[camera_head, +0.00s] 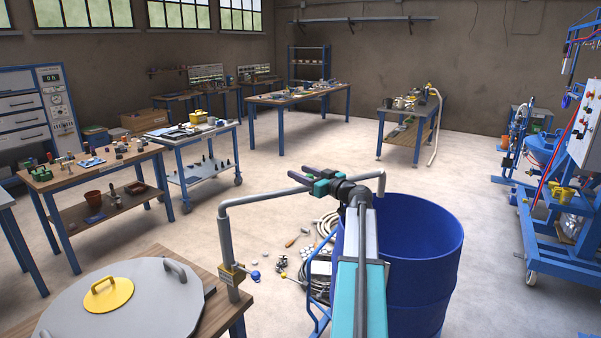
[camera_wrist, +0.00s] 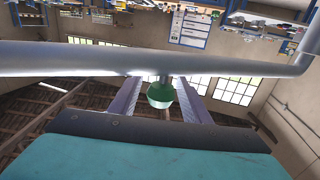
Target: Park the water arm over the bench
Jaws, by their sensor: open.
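The water arm (camera_head: 265,197) is a grey pipe. It rises from a post at the bench (camera_head: 233,326) corner, runs right behind my gripper, and bends down over the blue drum (camera_head: 421,270). My gripper (camera_head: 296,173) is open at the pipe's horizontal run, its fingers pointing left in the head view. In the wrist view the pipe (camera_wrist: 80,60) crosses the whole picture beyond the fingertips. A green knob (camera_wrist: 160,94) hangs from it on a short stem, between the two open fingers (camera_wrist: 158,88). Contact with the knob cannot be told.
A blue-handled valve (camera_head: 254,275) sits low on the post. Hoses (camera_head: 322,240) and small litter lie on the floor beside the drum. Open floor stretches behind the pipe.

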